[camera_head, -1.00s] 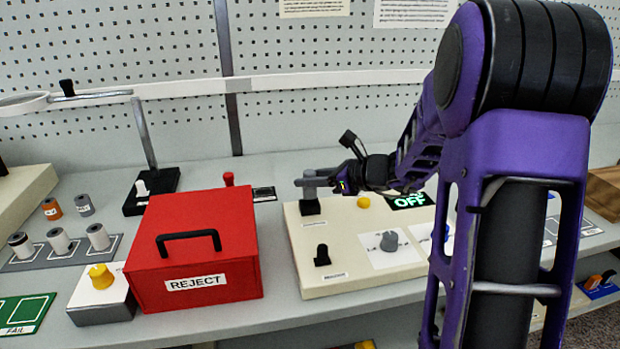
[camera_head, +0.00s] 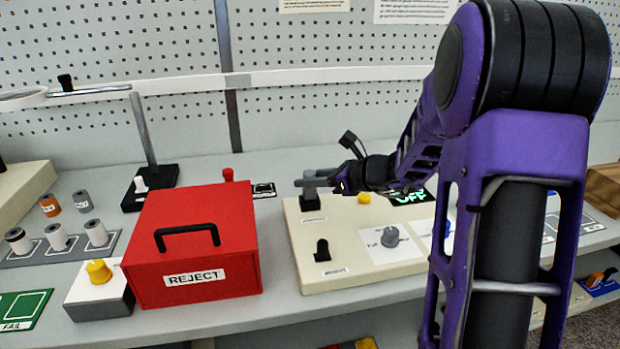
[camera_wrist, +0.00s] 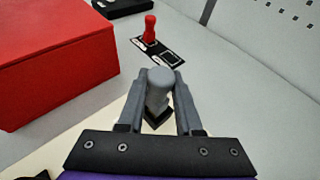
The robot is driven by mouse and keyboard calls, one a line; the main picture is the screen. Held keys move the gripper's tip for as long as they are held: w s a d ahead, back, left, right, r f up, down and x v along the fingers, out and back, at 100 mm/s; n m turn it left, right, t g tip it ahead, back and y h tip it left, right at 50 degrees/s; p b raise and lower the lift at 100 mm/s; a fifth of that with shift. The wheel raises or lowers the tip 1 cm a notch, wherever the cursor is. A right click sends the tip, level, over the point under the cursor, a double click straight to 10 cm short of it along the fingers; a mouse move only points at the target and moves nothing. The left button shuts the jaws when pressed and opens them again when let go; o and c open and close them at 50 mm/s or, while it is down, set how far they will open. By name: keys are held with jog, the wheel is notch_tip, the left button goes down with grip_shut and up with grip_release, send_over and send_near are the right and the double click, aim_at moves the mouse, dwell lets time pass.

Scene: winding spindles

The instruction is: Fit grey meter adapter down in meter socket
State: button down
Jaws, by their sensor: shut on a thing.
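The grey meter adapter (camera_wrist: 159,86) stands upright between the two fingers of my gripper (camera_wrist: 160,76) in the wrist view. My gripper is shut on it. In the head view the adapter (camera_head: 309,178) shows as a small grey top at my gripper (camera_head: 312,183), at the back left of the cream panel. A black socket block (camera_head: 309,202) sits directly below it on the panel, and its edge (camera_wrist: 158,119) also shows under the adapter in the wrist view. The adapter's lower end is hidden, so I cannot tell how deep it sits.
A red REJECT box (camera_head: 195,250) with a black handle stands just left of the cream panel (camera_head: 310,280). A second black socket (camera_head: 322,250) and a grey knob (camera_head: 390,237) are on the panel's front. A red peg (camera_wrist: 150,30) stands behind. Spools (camera_head: 57,238) stand far left.

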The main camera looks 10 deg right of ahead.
jog(key=shift+f, duration=1.05)
jog(key=c, duration=0.5)
grip_release()
jog(key=shift+s+d, duration=0.1)
jog(key=p+v, duration=0.2)
jog(key=v, duration=1.5)
jog(key=shift+r, duration=0.1)
